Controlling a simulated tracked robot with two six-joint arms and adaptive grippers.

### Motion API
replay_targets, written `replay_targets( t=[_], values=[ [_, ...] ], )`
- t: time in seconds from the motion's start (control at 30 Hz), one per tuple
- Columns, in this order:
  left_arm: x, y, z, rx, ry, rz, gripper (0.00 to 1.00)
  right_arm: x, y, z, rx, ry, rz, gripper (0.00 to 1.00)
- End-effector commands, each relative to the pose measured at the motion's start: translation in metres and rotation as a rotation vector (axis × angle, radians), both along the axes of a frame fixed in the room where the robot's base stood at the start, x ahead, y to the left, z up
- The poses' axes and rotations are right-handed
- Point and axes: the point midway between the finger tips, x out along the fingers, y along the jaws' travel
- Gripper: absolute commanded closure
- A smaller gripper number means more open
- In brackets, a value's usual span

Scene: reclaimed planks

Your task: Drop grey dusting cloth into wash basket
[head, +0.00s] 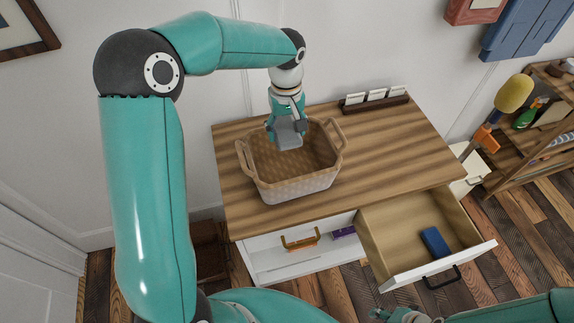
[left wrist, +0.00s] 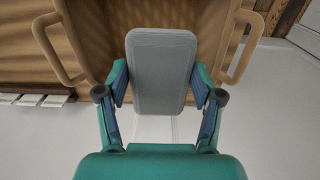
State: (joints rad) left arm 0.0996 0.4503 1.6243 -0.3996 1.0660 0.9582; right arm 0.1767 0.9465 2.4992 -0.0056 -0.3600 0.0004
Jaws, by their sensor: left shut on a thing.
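The grey dusting cloth (head: 288,136) is a flat, rounded grey block in the head view. My left gripper (head: 286,127) is shut on it and points down over the back part of the wash basket's opening. The wash basket (head: 298,187) is tan and woven, with two looped handles, and stands on the wooden top. In the left wrist view the cloth (left wrist: 161,72) sits between the fingers of my left gripper (left wrist: 160,88), in front of the basket (left wrist: 245,45). I cannot tell whether the cloth hangs below the rim. My right gripper (head: 404,315) is only partly visible at the bottom edge.
The dresser top (head: 410,145) is clear to the right of the basket. A card holder (head: 375,101) stands at its back edge. An open drawer (head: 385,250) holds a blue block (head: 435,242). A shelf (head: 535,155) with a yellow-headed tool (head: 513,93) stands right.

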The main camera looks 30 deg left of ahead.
Motion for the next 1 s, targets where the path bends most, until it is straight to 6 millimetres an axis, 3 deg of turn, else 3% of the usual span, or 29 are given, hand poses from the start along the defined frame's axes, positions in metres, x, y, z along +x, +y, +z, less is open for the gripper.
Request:
replay_targets(
  t=[0.03,0.2,0.6,0.63,0.7,0.8,1.0],
  values=[
    [0.000,0.001,-0.011,0.000,0.001,0.001,0.66,0.000,0.000,-0.009,0.000,0.000,0.000,0.63],
    [0.000,0.001,-0.027,0.000,0.001,0.002,0.66,0.000,0.000,-0.020,0.000,0.000,0.000,0.63],
    [0.000,0.001,-0.032,0.000,0.000,0.003,0.66,0.000,0.000,-0.023,0.000,0.000,0.000,0.63],
    [0.000,0.001,-0.032,0.000,0.000,0.003,0.30,0.000,0.000,-0.023,0.000,0.000,0.000,0.63],
    [0.000,0.001,-0.032,0.000,0.000,0.003,0.19,0.000,0.000,-0.023,0.000,0.000,0.000,0.63],
    [0.000,0.001,-0.032,0.000,0.000,0.003,0.04,0.000,0.000,-0.023,0.000,0.000,0.000,0.63],
    [0.000,0.001,-0.032,0.000,0.000,0.003,0.04,0.000,0.000,-0.023,0.000,0.000,0.000,0.63]
  ],
)
